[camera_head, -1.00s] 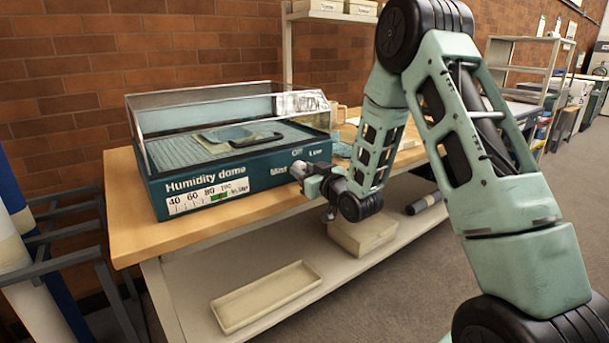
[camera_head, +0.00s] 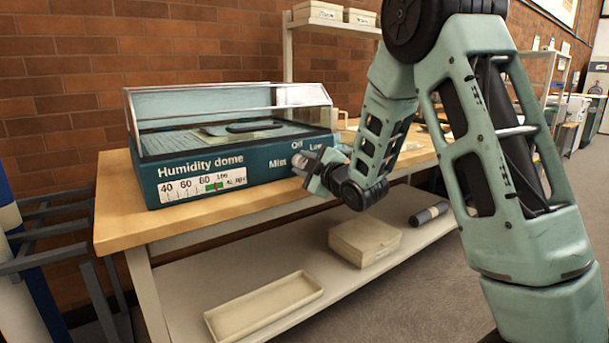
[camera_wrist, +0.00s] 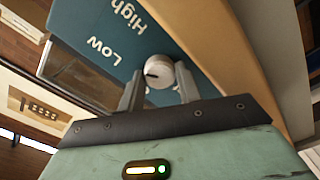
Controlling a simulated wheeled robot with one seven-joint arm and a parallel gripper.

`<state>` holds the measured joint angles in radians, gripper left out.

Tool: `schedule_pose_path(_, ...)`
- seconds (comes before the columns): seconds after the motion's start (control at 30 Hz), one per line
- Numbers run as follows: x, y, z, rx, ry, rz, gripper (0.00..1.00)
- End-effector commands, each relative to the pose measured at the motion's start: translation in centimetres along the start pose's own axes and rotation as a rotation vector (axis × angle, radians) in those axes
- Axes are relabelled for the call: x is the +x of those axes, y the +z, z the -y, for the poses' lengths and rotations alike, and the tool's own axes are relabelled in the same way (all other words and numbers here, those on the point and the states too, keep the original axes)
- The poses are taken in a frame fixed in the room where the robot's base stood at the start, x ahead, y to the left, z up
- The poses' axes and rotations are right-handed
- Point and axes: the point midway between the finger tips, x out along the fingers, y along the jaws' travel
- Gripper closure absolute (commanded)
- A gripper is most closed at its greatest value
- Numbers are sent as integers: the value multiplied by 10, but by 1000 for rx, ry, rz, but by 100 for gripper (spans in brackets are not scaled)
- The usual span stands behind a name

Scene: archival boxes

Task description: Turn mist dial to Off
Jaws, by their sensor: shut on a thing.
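The humidity dome (camera_head: 200,185) is a teal box with a clear lid on the wooden bench. Its front carries the words Mist, Off and Low. In the wrist view the mist dial (camera_wrist: 159,70) is a small pale round knob with a dark mark, on the teal front panel (camera_wrist: 115,60) near the words Low and High. My gripper (camera_head: 305,168) is at the right part of the dome's front. In the wrist view my gripper (camera_wrist: 160,90) has one finger on each side of the dial and is shut on it. The Off label is not visible in the wrist view.
The wooden bench (camera_head: 120,225) runs along the brick wall. Its lower shelf holds a shallow cream tray (camera_head: 265,308), a closed box (camera_head: 364,240) and a dark roll (camera_head: 428,214). A dark rack (camera_head: 60,235) stands at the left. Grey floor lies open at the right.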

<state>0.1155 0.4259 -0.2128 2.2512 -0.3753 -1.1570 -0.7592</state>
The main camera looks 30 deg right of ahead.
Motion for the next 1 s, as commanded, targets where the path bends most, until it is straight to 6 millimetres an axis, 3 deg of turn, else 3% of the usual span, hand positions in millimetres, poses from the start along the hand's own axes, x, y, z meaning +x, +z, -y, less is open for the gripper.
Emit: schedule_pose_path(1.0, 0, 2, 5, -892, -2, -1, 89)
